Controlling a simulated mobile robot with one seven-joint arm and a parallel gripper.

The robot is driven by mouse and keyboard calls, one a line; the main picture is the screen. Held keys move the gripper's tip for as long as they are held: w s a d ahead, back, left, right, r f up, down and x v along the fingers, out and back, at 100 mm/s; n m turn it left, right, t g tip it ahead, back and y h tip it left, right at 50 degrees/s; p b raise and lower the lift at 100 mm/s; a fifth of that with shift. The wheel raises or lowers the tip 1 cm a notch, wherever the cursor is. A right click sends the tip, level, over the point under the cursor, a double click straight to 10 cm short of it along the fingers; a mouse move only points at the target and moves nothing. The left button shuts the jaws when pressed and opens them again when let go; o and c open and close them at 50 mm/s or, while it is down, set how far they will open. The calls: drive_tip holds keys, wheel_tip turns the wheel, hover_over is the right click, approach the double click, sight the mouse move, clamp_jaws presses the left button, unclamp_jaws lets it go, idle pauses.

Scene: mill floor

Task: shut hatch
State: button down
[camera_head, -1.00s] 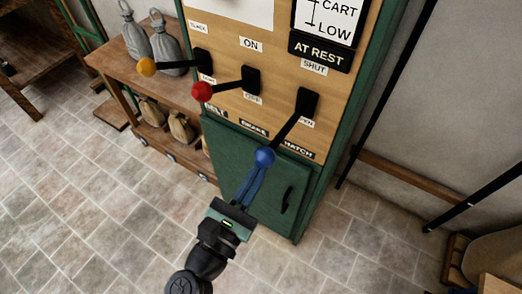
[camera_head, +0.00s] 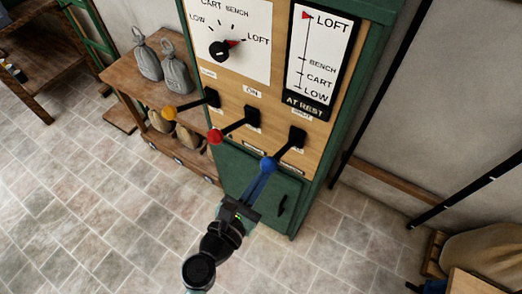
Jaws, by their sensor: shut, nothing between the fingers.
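The hatch lever is a black arm (camera_head: 285,149) with a blue ball knob (camera_head: 268,164), rightmost of three levers on the tall cabinet. It sticks outward from the panel, with its knob toward lower left. The small labels around it are blurred or partly covered. My gripper (camera_head: 265,172) is shut and empty, its blue fingertips directly below the knob and appearing to touch it. The exact contact is hidden.
To the left are a red-knobbed lever (camera_head: 215,137) and a yellow-knobbed lever (camera_head: 169,113). A dial (camera_head: 220,49) and a gauge (camera_head: 314,60) are above, both marking LOFT. A wooden bench (camera_head: 120,75) with sacks stands at left. The tiled floor (camera_head: 90,200) is clear.

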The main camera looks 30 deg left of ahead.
drive_tip(key=shift+w+r+p, duration=0.25)
drive_tip(key=shift+r+p, duration=0.1)
drive_tip(key=shift+r, duration=0.25)
wheel_tip(320, 180, down, 6)
drive_tip(key=b, duration=0.5)
drive_tip(key=s+r+b, duration=0.1)
drive_tip(key=s+r, duration=0.2)
drive_tip(key=s, duration=0.6)
drive_tip(key=shift+s+a+r+b, duration=0.15)
drive_tip(key=shift+s+a+b, duration=0.1)
drive_tip(key=shift+s+b, duration=0.15)
